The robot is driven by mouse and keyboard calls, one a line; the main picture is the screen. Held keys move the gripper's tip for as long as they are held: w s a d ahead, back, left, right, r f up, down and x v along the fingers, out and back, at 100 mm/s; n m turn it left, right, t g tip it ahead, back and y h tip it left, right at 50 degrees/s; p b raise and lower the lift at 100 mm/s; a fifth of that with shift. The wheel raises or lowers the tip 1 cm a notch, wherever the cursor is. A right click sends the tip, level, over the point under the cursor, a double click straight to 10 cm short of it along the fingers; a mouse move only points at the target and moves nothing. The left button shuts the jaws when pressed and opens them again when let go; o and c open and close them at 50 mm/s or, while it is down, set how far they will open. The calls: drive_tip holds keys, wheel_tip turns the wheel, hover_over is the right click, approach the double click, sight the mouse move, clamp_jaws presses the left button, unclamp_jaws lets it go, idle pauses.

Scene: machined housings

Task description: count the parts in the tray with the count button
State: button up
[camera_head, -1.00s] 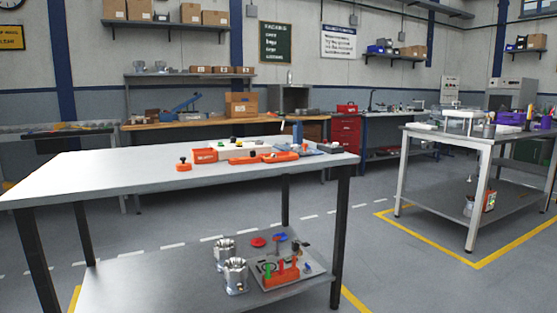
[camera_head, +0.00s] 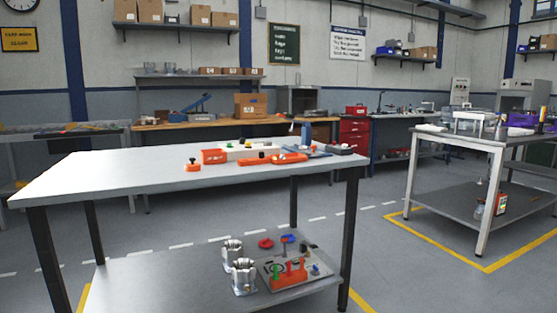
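My gripper is not in view. A small orange box with a dark knob on top (camera_head: 193,166) stands at the front of the near table's top; I cannot tell whether it is the count button. An orange-red open bin (camera_head: 214,157) is to its right, beside a long white block (camera_head: 250,151) with small coloured pieces on it. Orange flat pieces (camera_head: 273,159) lie in front of that block. No tray of parts can be made out for certain. On the lower shelf, two shiny metal housings (camera_head: 243,277) stand beside a grey board (camera_head: 264,268) carrying red, green and blue pieces.
The near table (camera_head: 110,172) fills the front; its left top is bare. Another table (camera_head: 455,138) with purple and white items stands right, inside yellow floor lines. A wooden bench and red drawer cabinet (camera_head: 354,138) line the back wall. Grey floor is open between the tables.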

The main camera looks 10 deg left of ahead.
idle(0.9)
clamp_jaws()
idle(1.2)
